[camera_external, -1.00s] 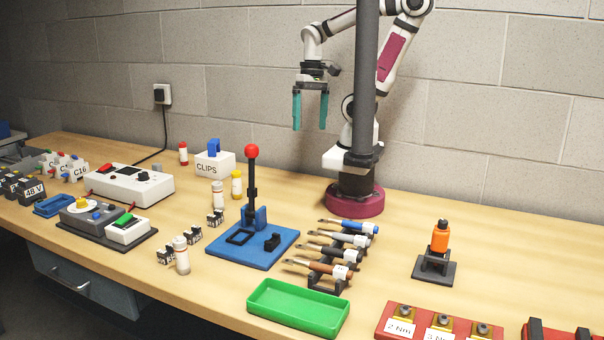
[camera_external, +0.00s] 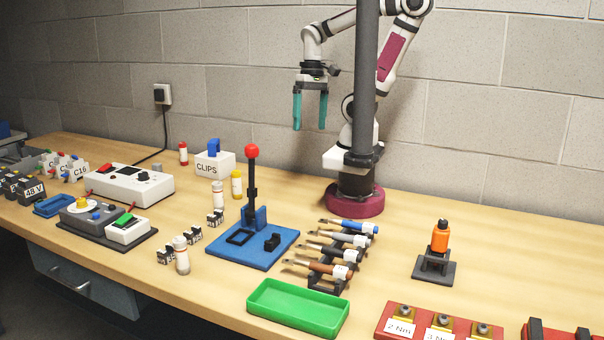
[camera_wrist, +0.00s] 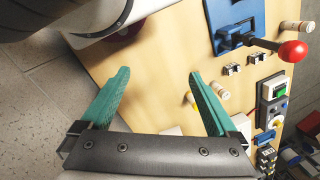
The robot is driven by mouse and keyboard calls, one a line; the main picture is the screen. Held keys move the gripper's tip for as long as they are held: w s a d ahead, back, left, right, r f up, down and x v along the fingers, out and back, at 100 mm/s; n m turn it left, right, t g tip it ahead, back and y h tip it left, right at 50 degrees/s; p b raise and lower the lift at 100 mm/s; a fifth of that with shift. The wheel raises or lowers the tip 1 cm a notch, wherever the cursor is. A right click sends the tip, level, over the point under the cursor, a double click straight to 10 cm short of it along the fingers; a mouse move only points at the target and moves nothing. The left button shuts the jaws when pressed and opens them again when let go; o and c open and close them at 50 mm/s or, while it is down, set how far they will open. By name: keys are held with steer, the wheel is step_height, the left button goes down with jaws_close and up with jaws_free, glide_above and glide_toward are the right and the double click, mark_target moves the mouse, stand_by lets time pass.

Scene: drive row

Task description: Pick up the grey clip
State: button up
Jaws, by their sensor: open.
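My gripper (camera_external: 310,122) hangs open and empty, fingers down, high above the back of the bench. In the wrist view its two teal fingers (camera_wrist: 159,78) are spread apart with bare bench between them. A white box labelled CLIPS (camera_external: 214,167) stands at the back of the bench, left of and below my gripper. A blue clip-like piece (camera_external: 213,147) sticks up from its top. I cannot make out a grey clip for certain in either view; it may be too small or hidden.
A blue press (camera_external: 252,245) with a tall red-knobbed lever stands mid-bench. Vials (camera_external: 218,196) stand around it. A dark vertical pole (camera_external: 366,90) rises beside my arm.

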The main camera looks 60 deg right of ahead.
steer(key=c, duration=0.3)
steer(key=n+t+h, duration=0.1)
steer(key=n+t, duration=0.3)
steer(key=t, duration=0.7)
glide_toward(160, 167)
steer(key=s+f+v, duration=0.1)
steer(key=v, duration=0.4)
steer(key=shift+c, duration=0.2)
steer(key=w+f+t, duration=0.1)
steer(key=w+a+f+n, duration=0.1)
steer(key=w+f+t, duration=0.1)
steer(key=shift+w+a+f+n+t+h, duration=0.1)
steer(key=shift+a+f+n+t+h, duration=0.2)
steer(key=shift+a+h, duration=0.1)
steer(key=x, duration=0.7)
steer(key=d+x, duration=0.1)
steer(key=x, duration=0.3)
steer(key=shift+w+f, duration=0.1)
steer(key=shift+w, duration=0.2)
